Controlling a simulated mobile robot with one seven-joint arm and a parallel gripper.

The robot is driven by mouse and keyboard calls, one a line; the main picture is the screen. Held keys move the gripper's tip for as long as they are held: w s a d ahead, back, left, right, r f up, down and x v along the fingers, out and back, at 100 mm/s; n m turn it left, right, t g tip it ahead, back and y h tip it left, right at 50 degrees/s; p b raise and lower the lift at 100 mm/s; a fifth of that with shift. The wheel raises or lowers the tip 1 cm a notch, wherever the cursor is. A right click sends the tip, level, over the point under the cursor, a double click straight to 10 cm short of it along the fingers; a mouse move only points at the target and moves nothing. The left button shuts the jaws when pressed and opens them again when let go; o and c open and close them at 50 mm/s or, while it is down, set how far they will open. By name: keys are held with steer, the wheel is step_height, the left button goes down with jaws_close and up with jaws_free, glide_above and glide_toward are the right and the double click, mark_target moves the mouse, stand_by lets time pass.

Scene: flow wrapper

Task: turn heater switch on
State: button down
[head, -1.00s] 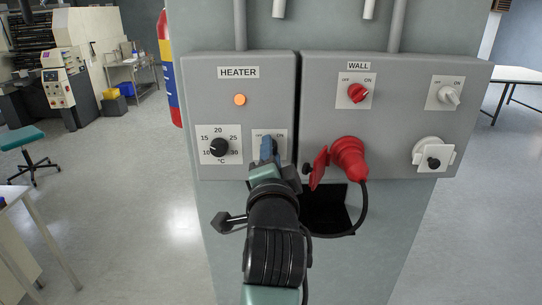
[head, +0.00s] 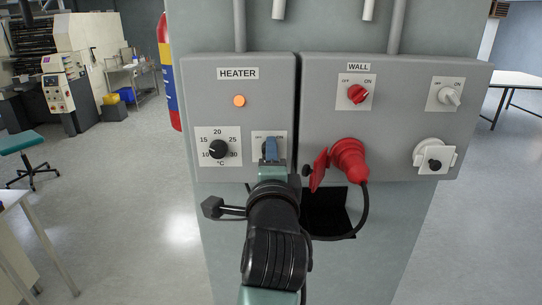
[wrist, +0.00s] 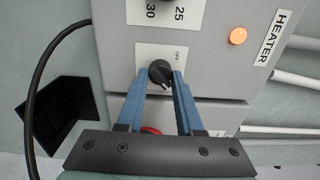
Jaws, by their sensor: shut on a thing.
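The grey heater box (head: 275,100) carries a lit orange lamp (head: 239,100) and a black temperature dial (head: 218,149). The knob's pale pointer mark faces down and right in the wrist view, away from the OFF label. The ON label is hidden there by a finger. In the head view my gripper (head: 271,150) covers the knob.
Right of the heater box is the wall box (head: 400,85) with a red switch (head: 357,93), a white switch (head: 449,97) and a red plug (head: 349,160). A black cable (head: 362,215) loops from the plug beside my arm. A white socket (head: 434,157) is farther right.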

steer(key=c, duration=0.6)
jaws_free()
steer(key=shift+o, duration=0.2)
steer(key=s+b, duration=0.4)
steer(key=s, duration=0.9)
steer(key=s+r+n+t, duration=0.4)
steer(key=s+r+n, duration=0.1)
steer(key=r+n, duration=0.4)
steer(key=s+r+n+t, duration=0.5)
steer(key=r+n, duration=0.4)
steer(key=r, duration=0.4)
steer(key=shift+s+a, duration=0.3)
steer(key=shift+a, duration=0.05)
